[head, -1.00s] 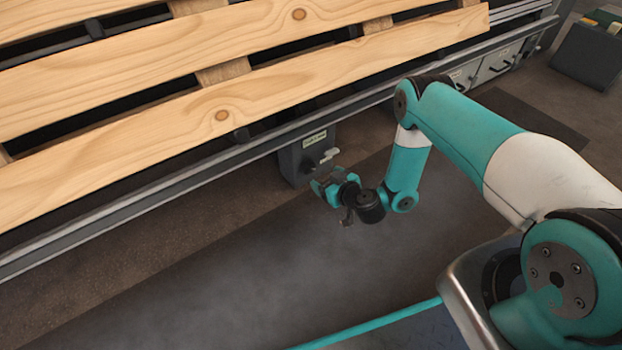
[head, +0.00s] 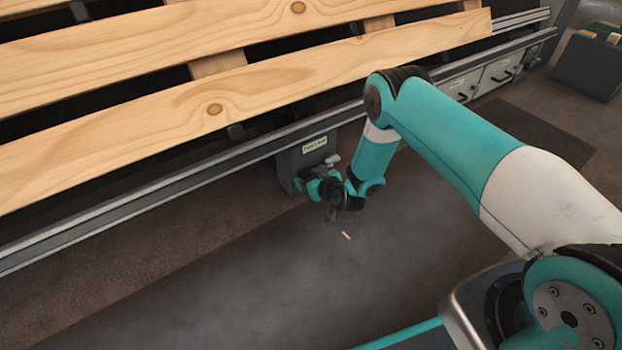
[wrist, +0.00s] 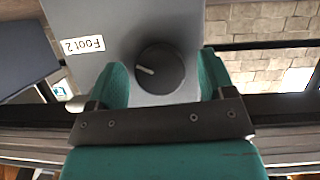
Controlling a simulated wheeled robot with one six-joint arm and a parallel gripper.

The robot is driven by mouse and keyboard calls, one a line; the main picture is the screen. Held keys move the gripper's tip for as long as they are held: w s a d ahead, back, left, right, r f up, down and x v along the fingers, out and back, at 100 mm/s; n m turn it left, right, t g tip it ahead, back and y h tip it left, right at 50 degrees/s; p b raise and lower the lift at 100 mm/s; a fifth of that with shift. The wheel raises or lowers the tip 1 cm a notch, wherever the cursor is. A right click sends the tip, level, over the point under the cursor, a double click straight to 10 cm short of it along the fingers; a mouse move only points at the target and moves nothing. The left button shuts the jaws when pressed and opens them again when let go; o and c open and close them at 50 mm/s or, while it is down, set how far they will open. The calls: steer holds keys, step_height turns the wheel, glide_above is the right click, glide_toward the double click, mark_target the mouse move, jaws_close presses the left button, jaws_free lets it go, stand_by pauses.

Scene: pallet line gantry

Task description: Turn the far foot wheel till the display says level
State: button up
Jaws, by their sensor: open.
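In the wrist view, a dark round foot wheel (wrist: 160,69) with a white pointer line sits on a grey housing (wrist: 100,25) labelled "Foot 2", seen upside down. My gripper (wrist: 163,60) is open, with one teal finger on each side of the wheel. Gaps show between the fingers and the wheel, so I see no contact. In the head view, my gripper (head: 318,187) is close in front of the grey box (head: 290,165) under the rail; the wheel is hidden there by the gripper. No display reading is visible.
A wooden pallet (head: 130,145) lies above the metal rail (head: 190,182). The floor in front of the rail is mostly clear.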

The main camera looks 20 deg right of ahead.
steer(key=c, duration=0.9)
steer(key=shift+c, duration=0.2)
steer(key=shift+s+f+n+t+h+p, duration=0.1)
steer(key=shift+n+t+h+p, duration=0.35)
steer(key=shift+n+h+p, duration=0.65)
steer(key=shift+n+t+h+p, duration=0.4)
steer(key=shift+n+t+h, duration=0.1)
steer(key=shift+n, duration=1.1)
steer(key=o, duration=0.9)
